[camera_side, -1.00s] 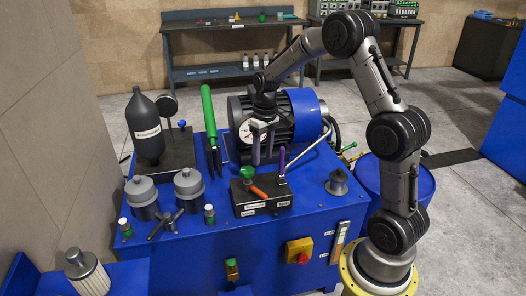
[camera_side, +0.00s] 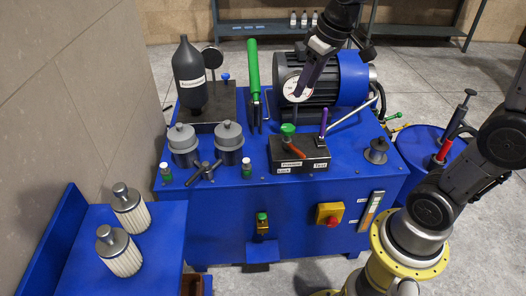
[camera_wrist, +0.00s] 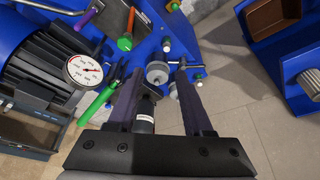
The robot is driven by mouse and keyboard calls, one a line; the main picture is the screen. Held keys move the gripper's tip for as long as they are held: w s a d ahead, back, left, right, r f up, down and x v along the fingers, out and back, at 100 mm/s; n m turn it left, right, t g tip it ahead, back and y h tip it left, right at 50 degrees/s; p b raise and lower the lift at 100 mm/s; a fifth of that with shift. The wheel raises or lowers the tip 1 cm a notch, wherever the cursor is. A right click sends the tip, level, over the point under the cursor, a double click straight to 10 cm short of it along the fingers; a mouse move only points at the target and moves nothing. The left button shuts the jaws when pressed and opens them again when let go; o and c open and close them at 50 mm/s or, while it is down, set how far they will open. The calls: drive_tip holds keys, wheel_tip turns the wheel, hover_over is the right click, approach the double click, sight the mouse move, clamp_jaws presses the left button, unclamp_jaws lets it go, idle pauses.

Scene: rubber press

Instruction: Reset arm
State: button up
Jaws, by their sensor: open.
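My gripper (camera_side: 301,92) is in the air over the blue press unit (camera_side: 300,205), tilted and partly covering the motor. The wrist view shows its two dark fingers (camera_wrist: 160,74) apart with nothing held between them. A black bottle-shaped accumulator (camera_wrist: 145,113) shows in the gap between them, farther off.
The motor (camera_side: 348,80) with a white gauge (camera_side: 293,87) stands behind the block. A tall green handle (camera_side: 253,68) and the accumulator (camera_side: 188,78) rise to the left. Two pale filters (camera_side: 120,250) stand on a blue stand. A blue drum (camera_side: 425,150) is at right.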

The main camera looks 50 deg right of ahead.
drive_tip(key=s+a+r+n+t, duration=0.1)
drive_tip(key=s+a, duration=0.1)
drive_tip(key=s, duration=0.3)
drive_tip(key=s+a+r+t, duration=0.1)
drive_tip(key=s+a+r, duration=0.15)
drive_tip(key=s, duration=0.25)
drive_tip(key=s+f, duration=0.5)
drive_tip(key=s, duration=0.2)
drive_tip(key=shift+s+a+f+m, duration=0.15)
drive_tip(key=shift+a+f+m, duration=0.2)
drive_tip(key=shift+a+m, duration=0.05)
